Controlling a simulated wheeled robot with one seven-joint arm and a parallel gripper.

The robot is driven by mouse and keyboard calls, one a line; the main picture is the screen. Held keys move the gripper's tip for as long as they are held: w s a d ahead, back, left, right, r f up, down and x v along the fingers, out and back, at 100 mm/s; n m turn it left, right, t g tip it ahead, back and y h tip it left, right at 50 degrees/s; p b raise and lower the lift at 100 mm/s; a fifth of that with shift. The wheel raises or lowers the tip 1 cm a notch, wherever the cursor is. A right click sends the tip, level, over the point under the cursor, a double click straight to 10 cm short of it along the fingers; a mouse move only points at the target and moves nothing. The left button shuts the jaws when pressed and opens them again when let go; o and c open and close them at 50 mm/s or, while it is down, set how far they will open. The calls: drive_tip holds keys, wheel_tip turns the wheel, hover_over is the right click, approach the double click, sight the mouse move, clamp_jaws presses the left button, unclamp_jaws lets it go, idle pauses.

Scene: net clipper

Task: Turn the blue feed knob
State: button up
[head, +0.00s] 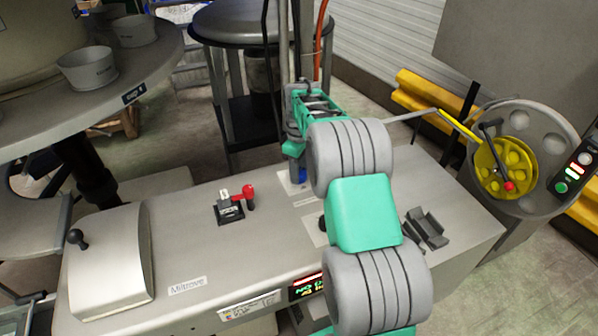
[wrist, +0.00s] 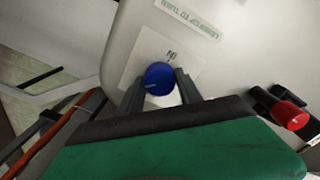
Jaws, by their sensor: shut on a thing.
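The blue feed knob (wrist: 159,78) sits on a pale plate on the machine's top in the wrist view. My gripper (wrist: 160,88) has a dark finger on each side of the knob and is shut on it. In the head view only a small blue part of the knob (head: 302,175) shows below my gripper (head: 297,172). My arm hides much of the area around it.
A red-handled switch (head: 243,197) stands on the machine top (head: 190,245) left of the knob; its red part is also in the wrist view (wrist: 290,116). A dark bracket (head: 427,228) and a yellow wheel (head: 503,168) are to the right. A domed cover (head: 108,262) is at left.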

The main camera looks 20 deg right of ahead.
drive_tip(key=m, duration=0.6)
drive_tip(key=shift+m+b, duration=0.3)
drive_tip(key=shift+b, duration=0.1)
drive_tip(key=m, duration=1.2)
drive_tip(key=shift+m+b, duration=0.3)
drive_tip(key=shift+b, duration=0.05)
drive_tip(key=m, duration=0.7)
drive_tip(key=shift+r, duration=0.1)
drive_tip(key=o, duration=1.4)
drive_tip(key=shift+c, duration=0.2)
